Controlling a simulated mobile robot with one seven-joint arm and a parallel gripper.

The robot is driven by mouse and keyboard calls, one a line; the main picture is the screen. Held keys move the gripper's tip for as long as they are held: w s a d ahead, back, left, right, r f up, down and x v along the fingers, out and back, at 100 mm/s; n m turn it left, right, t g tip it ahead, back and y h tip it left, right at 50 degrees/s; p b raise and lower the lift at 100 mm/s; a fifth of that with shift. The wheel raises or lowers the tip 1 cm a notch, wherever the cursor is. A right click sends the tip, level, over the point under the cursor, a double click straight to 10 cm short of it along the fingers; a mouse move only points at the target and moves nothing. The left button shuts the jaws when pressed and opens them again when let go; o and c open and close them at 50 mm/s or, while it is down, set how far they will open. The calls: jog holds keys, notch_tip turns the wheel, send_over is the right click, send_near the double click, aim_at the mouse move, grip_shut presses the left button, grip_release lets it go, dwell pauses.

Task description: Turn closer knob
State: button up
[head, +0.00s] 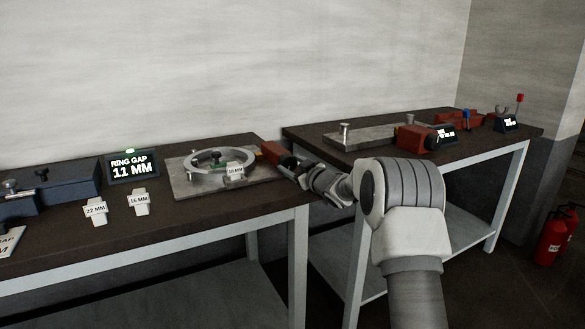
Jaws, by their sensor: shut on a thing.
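The closer is a small red block (270,152) at the right end of a grey plate (186,186) on the near table. Its knob is hidden behind my gripper. My gripper (290,164) reaches in from the right and is shut at the block's right side, on the knob. The fingertips are small and dark here, so the exact grip is unclear. A metal ring (192,166) lies on the plate, left of the red block. A white tag (235,170), its number hard to read, sits at the ring's right side. A display (133,167) reads "RING GAP 11 MM" with a green lamp on top.
White gauges marked 22 MM (95,211) and 16 MM (139,202) lie on the near table (150,235). A blue-grey machine (60,187) stands at left. A second table (310,133) behind my arm holds another plate, red blocks and displays. Red extinguishers (551,238) stand at right.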

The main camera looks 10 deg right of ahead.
jog(key=shift+n, duration=0.7)
jog(key=o, duration=1.4)
jog(key=shift+d+r+m+p, duration=0.1)
jog(key=shift+m+p, duration=0.2)
jog(key=shift+m, duration=0.7)
jog(key=m+p, duration=0.1)
jog(key=m, duration=0.4)
jog(key=shift+d, duration=0.1)
jog(key=shift+m, duration=0.4)
jog(key=p+v, duration=0.2)
jog(key=v, duration=0.6)
jog(key=p+v, duration=0.1)
jog(key=v, duration=0.8)
jog(key=shift+s+d+f+p, duration=0.1)
jog(key=shift+s+f+p, duration=0.05)
jog(key=shift+f+p, duration=0.25)
